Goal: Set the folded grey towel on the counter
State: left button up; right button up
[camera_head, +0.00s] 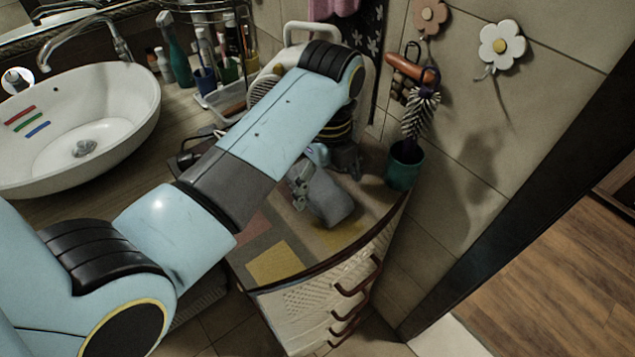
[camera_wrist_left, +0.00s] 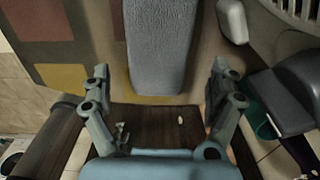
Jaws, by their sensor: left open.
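The folded grey towel (camera_head: 328,201) lies on the patterned top of the drawer cabinet (camera_head: 275,263), partly hidden by my left gripper. In the left wrist view the towel (camera_wrist_left: 160,45) runs up from between my fingers. In the left wrist view the gripper (camera_wrist_left: 160,73) is open, one finger on each side of the towel, with gaps. The wooden counter (camera_head: 180,110) with the white basin (camera_head: 130,100) is to the left. My right gripper is not in view.
A teal cup with a brush (camera_head: 405,165) stands at the cabinet's right edge. Bottles and a tray of toiletries (camera_head: 222,100) crowd the back of the counter. A dark appliance (camera_head: 345,155) stands behind the towel. Drawer handles (camera_head: 360,280) stick out in front.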

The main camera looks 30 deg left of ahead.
pick_arm(q)
jog(key=shift+a+f, duration=0.15)
jog(key=shift+f, duration=1.2)
jog(key=c, duration=1.3)
jog(key=shift+o, duration=0.2)
jog(key=shift+r, duration=0.15)
